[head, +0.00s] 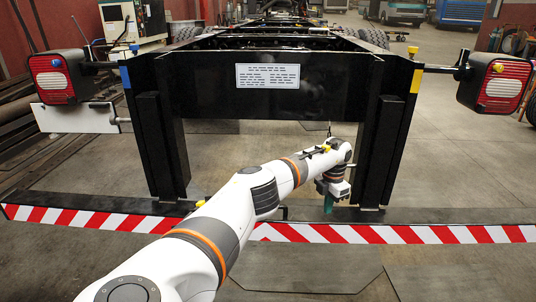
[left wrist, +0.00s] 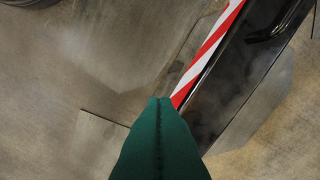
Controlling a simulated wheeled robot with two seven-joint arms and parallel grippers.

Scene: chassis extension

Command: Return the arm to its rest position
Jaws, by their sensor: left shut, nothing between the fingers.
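My left arm (head: 255,195) reaches in from the lower left in the head view, white with orange rings. Its left gripper (head: 328,204) points down near the right post of the black chassis frame (head: 200,85), just behind the striped bar. In the left wrist view the green fingers (left wrist: 160,102) are shut together with nothing between them. Beside and below them the red-and-white striped bar (left wrist: 212,45) and a black beam (left wrist: 240,75) show. I cannot tell whether the gripper touches the bar. My right gripper is not in view.
The striped bar (head: 440,234) runs across the front. Tail lamps (head: 58,77) and (head: 495,83) stick out on both sides. A white plate (head: 75,118) hangs at left. The floor (head: 460,170) at right is clear.

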